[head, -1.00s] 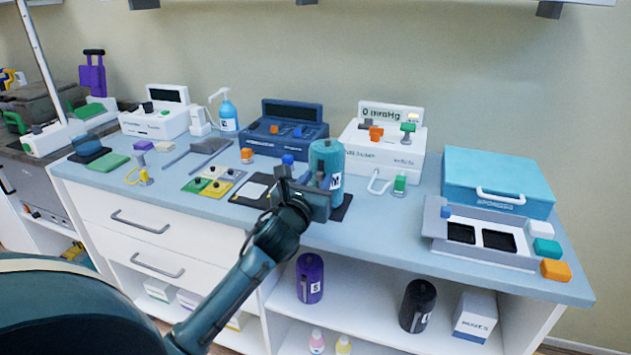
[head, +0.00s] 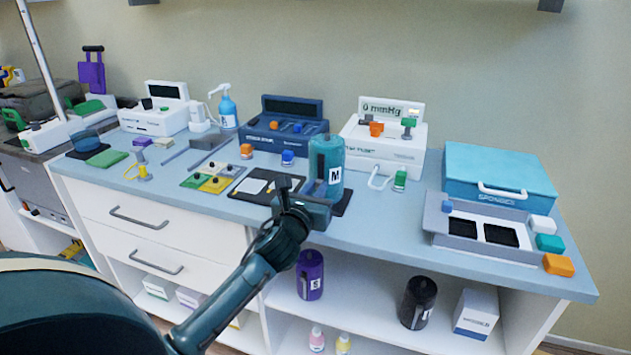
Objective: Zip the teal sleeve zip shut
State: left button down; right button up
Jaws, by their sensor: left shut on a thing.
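The teal sleeve (head: 326,160) is an upright cylinder with a white "M" label. It stands on a dark mat near the front edge of the counter. My left gripper (head: 305,189) is at the lower front left of the sleeve, shut on a small part at its side, apparently the zip pull. The gripper hides that part and the sleeve's lower left side, so I cannot make out how far the zip is closed. My right gripper is not in view.
A dark board with pale pads (head: 247,187) lies left of the gripper. A blue block (head: 288,158) and a navy unit (head: 285,130) stand behind. The white pump (head: 385,150) is behind right. Clear counter (head: 385,215) lies right of the sleeve.

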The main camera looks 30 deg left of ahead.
pick_arm(q)
jog(key=shift+f+b, duration=0.45)
jog(key=shift+f, duration=1.35)
jog(key=c, duration=1.4)
grip_release()
jog(key=v, duration=1.3)
